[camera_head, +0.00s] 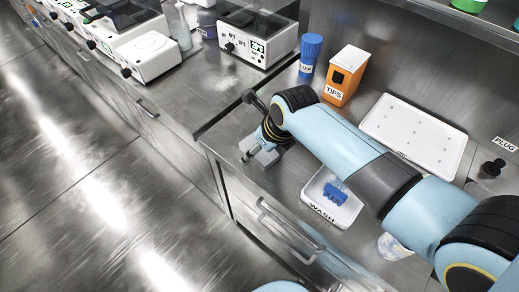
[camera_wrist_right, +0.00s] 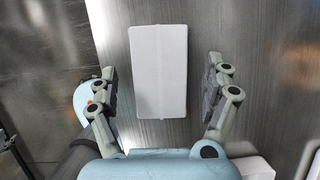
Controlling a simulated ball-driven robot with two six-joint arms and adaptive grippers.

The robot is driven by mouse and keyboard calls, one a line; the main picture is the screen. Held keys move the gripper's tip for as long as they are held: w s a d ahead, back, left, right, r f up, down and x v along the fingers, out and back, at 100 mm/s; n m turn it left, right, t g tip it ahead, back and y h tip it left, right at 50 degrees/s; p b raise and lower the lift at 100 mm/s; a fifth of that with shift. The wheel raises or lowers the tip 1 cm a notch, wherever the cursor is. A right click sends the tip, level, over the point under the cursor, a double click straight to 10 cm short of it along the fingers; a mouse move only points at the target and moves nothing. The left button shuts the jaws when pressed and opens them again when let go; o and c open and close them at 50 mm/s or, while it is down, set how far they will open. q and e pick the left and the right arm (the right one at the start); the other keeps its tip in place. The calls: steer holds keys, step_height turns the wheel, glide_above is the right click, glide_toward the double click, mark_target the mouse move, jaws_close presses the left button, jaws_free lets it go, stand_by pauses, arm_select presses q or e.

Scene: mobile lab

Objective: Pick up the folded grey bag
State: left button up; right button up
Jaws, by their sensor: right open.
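The folded grey bag (camera_wrist_right: 160,95) appears in the right wrist view as a pale, flat rectangle with a seam down its middle, lying on the metal counter. My right gripper (camera_wrist_right: 160,66) is open, with one finger on each side of the bag and clear gaps to both long edges. In the head view the bag (camera_head: 266,158) shows as a small grey piece below my right gripper (camera_head: 249,152), partly hidden by it. I cannot tell the height of the fingers above the counter. My left gripper is not in view.
A white WASH tray (camera_head: 312,197) with a blue piece (camera_head: 335,194) lies beside my right arm. White instruments (camera_head: 257,38) line the back left.

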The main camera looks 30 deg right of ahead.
steer(key=shift+f, duration=0.1)
steer(key=shift+f, duration=0.15)
stand_by(0.4)
steer(key=shift+c, duration=0.4)
steer(key=shift+s, duration=0.15)
steer(key=c, duration=0.9)
steer(key=shift+c, duration=0.9)
steer(key=shift+a+f, duration=0.1)
steer(key=shift+a, duration=0.05)
